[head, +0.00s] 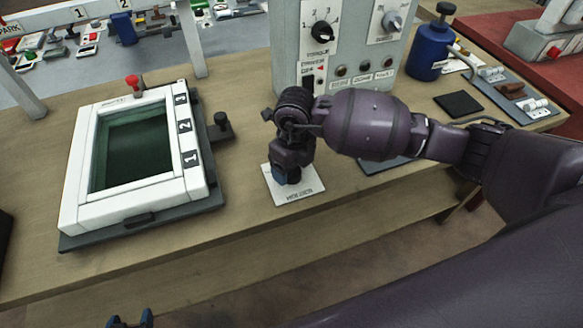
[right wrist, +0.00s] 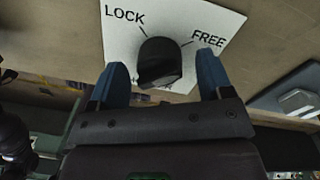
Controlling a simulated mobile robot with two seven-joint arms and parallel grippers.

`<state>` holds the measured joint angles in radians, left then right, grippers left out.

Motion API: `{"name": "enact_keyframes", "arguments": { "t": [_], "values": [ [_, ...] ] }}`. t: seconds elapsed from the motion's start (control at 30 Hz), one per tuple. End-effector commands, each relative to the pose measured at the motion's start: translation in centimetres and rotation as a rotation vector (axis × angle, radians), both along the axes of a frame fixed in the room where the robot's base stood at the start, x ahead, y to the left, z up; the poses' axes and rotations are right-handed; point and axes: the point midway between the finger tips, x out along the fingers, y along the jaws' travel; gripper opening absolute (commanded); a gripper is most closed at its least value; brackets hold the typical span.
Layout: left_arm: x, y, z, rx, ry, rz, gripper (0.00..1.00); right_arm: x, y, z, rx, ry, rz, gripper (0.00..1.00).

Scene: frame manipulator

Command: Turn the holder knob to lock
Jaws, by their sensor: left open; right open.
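The holder knob (right wrist: 160,62) is a dark, rounded knob on a white plate (right wrist: 228,22) marked LOCK at the left and FREE at the right. In the right wrist view it stands between the two blue fingertips of my right gripper (right wrist: 162,78), which is open with a gap on each side. In the head view my right gripper (head: 287,175) points down over the white plate (head: 303,190) and hides the knob. My left gripper (head: 130,320) shows only as two blue fingertips, apart, at the bottom edge, away from the knob.
A white frame (head: 80,170) with a dark green window lies on a grey base at the left. A grey control box (head: 340,60) with dials stands behind my right gripper. A blue bottle (head: 428,52) stands to its right.

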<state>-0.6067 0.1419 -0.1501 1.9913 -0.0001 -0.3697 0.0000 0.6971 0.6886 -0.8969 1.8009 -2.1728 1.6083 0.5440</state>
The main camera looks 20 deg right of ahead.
Motion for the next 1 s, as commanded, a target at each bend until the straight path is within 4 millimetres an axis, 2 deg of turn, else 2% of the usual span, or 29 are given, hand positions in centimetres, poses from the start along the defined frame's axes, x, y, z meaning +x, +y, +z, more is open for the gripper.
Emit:
{"name": "enact_keyframes", "arguments": {
  "t": [0.13, 0.43, 0.77, 1.0],
  "values": [
    [0.13, -0.02, -0.03, 0.0, -0.002, -0.002, 0.61, -0.05, 0.08, -0.87, 0.002, 0.001, 0.0, 0.73],
    [0.49, -0.07, 0.13, 0.0, -0.009, -0.004, 0.61, -0.04, 0.08, -0.99, 0.001, 0.0, 0.001, 0.73],
    [0.5, -0.06, 0.13, 0.0, -0.009, -0.004, 0.61, -0.02, 0.04, -0.96, 0.001, 0.0, 0.0, 0.25],
    [0.28, -0.03, -0.09, 0.001, -0.005, -0.002, 0.61, 0.03, 0.0, -0.94, 0.0, -0.001, 0.022, 0.25]
  ]
}}
